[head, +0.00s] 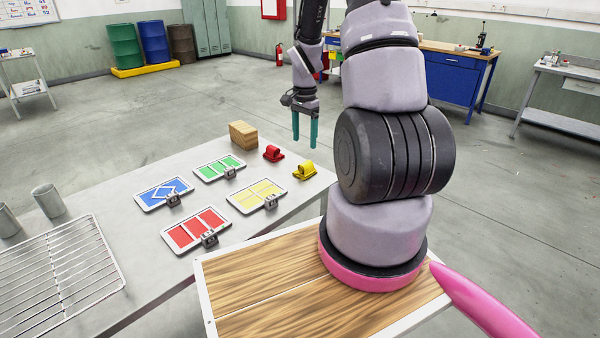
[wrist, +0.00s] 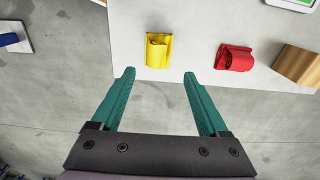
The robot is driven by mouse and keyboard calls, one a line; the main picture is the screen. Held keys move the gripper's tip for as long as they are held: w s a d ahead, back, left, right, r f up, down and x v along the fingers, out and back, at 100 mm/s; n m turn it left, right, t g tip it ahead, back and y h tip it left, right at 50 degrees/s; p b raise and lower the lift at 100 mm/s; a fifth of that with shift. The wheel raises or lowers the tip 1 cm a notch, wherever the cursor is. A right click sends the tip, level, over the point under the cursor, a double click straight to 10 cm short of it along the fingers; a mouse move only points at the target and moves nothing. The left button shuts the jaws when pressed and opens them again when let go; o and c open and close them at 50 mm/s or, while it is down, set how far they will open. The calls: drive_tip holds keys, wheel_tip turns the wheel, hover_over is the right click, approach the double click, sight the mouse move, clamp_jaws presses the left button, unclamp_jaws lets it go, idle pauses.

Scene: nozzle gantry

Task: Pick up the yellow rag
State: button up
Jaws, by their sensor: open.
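The yellow rag (head: 305,170) lies folded or rolled near the far right corner of the grey table. My gripper (head: 305,146) has two teal fingers pointing down. In the wrist view my gripper (wrist: 159,72) is wide open with nothing between its fingers. It is apart from the rag, and the floor shows between the fingers.
A red rag (head: 273,153) lies beside the yellow one. A wooden block (head: 243,134) stands behind it. Blue, green, red and yellow panels (head: 164,191) lie on the table (head: 150,240). A wire rack (head: 60,275) and metal cups (head: 48,200) are at the left.

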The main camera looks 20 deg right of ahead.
sight(305, 162)
wheel_tip(305, 162, down, 5)
drive_tip(key=shift+r, duration=0.2)
drive_tip(key=shift+s+d+f, duration=0.1)
drive_tip(key=shift+s+f, duration=0.05)
drive_tip(key=shift+f, duration=2.45)
drive_tip(key=c, duration=1.2)
drive_tip(key=shift+r, duration=5)
